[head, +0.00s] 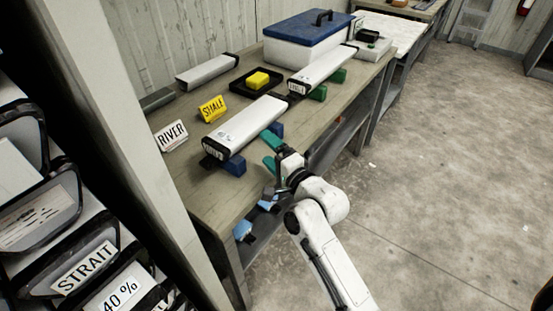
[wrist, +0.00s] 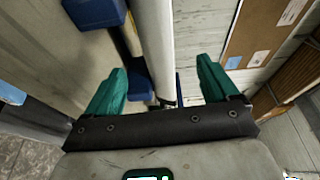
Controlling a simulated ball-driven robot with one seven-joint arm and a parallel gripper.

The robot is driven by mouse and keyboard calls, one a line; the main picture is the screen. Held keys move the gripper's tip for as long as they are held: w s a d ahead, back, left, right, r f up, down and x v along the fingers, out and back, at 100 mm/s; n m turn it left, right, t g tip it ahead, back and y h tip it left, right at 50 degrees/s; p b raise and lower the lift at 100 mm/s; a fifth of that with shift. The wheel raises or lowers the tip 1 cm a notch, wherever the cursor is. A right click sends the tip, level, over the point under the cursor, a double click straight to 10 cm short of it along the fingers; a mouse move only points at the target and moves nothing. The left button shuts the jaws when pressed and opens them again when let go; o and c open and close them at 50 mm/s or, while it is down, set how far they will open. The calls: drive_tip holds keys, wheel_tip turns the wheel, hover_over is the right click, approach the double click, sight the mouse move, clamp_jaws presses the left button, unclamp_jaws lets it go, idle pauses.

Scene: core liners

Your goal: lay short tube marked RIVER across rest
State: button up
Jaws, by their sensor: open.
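A pale grey tube (head: 245,122) with black end caps lies across two blue blocks (head: 235,166) near the bench's front edge. A white RIVER card (head: 172,136) stands behind its near end; the mark on the tube's cap is too small to read. My gripper (head: 270,152) has green fingers, open and empty, beside the tube's front side. In the wrist view a pale tube (wrist: 158,45) shows between the spread fingers (wrist: 162,80), with blue blocks (wrist: 95,10) beyond. I cannot tell whether they touch it. A second tube (head: 323,70) lies across green blocks (head: 318,93).
A third tube (head: 208,71) lies at the back of the bench (head: 190,195). Open floor lies to the right.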

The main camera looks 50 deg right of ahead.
drive_tip(key=shift+v, duration=1.45)
